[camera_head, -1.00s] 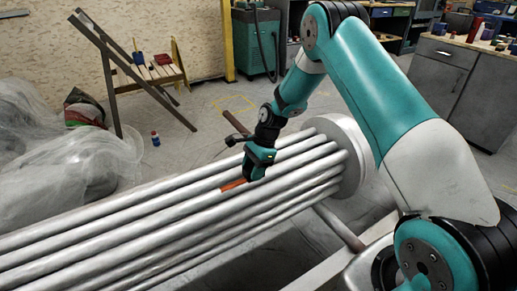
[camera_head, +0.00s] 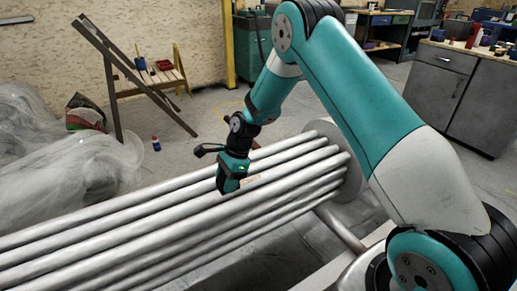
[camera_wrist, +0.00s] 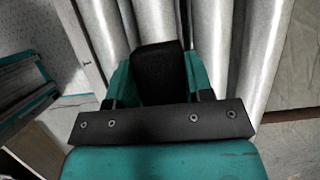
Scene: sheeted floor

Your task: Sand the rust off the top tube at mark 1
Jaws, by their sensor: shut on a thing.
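The bundle of silver-grey tubes (camera_head: 110,230) runs from the lower left to a round end plate (camera_head: 347,185) at the right. A small pale orange-brown patch (camera_head: 251,180) shows on one of the upper tubes, just right of my gripper. My gripper (camera_head: 230,184) points down at the tubes and hides part of them; I cannot tell whether it touches. In the wrist view my gripper (camera_wrist: 158,75) is shut on a dark block (camera_wrist: 158,72), with tubes behind it. No mark number is legible.
Plastic sheeting (camera_head: 80,165) lies heaped at the left. A wooden trestle (camera_head: 150,75) and a small bottle (camera_head: 156,143) stand behind the tubes. Grey cabinets (camera_head: 445,90) stand at the back right.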

